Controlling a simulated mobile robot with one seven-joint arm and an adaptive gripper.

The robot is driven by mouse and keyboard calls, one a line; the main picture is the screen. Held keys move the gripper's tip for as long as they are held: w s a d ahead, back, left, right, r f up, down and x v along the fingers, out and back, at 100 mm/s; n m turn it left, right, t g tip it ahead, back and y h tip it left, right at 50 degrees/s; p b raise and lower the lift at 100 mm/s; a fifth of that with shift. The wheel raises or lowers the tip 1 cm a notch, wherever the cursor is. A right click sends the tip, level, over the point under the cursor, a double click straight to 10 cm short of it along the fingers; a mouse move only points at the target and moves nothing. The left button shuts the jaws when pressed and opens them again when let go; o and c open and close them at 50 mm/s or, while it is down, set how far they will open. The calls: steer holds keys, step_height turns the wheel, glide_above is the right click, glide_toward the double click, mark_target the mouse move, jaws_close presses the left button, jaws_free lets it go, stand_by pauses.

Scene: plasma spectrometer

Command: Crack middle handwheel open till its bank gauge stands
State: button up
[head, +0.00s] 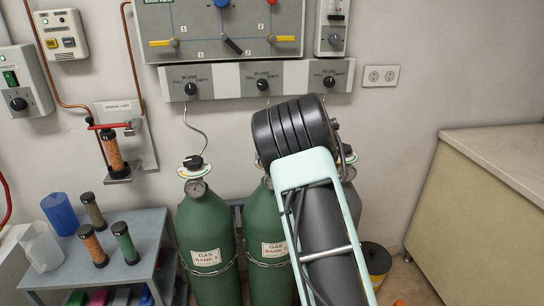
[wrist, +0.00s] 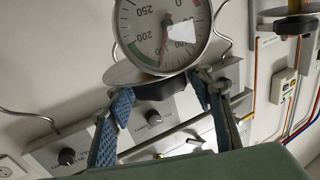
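The middle cylinder (head: 266,249) is green, labelled as a gas bank, and partly behind my arm; its handwheel and gauge are hidden in the head view. In the wrist view a round gauge (wrist: 157,38) fills the top, with a red pointer. A pale disc lies beside it, with a black handwheel (wrist: 163,88) beyond. My gripper (wrist: 163,92) has its blue-padded fingers apart, one on each side of this handwheel. I cannot tell whether the pads touch it. In the head view my gripper is hidden behind my dark wrist.
The left cylinder (head: 207,250) stands clear, with its own black handwheel (head: 193,162) and gauge. A third cylinder is mostly behind my arm. A wall panel (head: 258,80) with several knobs is behind. A bench (head: 110,245) stands left, a counter (head: 500,160) right.

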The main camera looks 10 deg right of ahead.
steer(key=shift+o, duration=1.1)
steer(key=v, duration=1.2)
